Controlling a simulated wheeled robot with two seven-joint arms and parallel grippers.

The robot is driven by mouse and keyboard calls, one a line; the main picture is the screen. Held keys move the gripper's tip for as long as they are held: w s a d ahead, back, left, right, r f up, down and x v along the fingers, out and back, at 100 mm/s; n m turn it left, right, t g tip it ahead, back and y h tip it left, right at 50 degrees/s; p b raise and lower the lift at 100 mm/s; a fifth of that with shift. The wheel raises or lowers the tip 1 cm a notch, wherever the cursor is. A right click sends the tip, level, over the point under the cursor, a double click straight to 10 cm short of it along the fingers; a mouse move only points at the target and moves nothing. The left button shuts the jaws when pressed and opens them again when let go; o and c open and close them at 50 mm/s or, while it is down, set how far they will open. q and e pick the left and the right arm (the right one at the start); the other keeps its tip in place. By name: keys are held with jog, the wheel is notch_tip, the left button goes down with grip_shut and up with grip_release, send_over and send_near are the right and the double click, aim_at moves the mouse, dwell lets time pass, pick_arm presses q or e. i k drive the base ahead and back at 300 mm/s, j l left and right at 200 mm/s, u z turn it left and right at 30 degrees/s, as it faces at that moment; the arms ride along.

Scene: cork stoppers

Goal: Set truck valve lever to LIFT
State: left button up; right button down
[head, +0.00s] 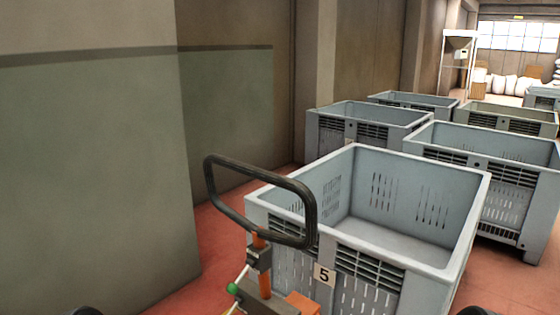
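A truck's black loop handle (308,215) stands in the lower middle of the head view, on an orange shaft (264,280) with grey metal blocks. A small green knob (232,288), which looks like the end of the valve lever, sits left of the shaft beside the lower grey block. A thin pale rod runs close by it. I see no readable lever markings, so I cannot tell its setting. Only dark rounded shapes show at the bottom left and bottom right edges, perhaps parts of my arms. Neither gripper can be made out, and nothing touches the handle or knob.
A grey crate (462,235) with a "5" label (324,275) stands right behind the handle and looks empty. Several more grey crates stand behind it. A grey-green wall (90,170) closes off the left. Red floor (190,295) shows between wall and truck.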

aim_at(232, 288)
jog(key=i+l+z, duration=0.15)
jog(key=i, duration=0.3)
jog(key=i+l+z, duration=0.15)
jog(key=i+l, duration=0.15)
jog(key=i, duration=0.2)
jog(key=u, duration=1.3)
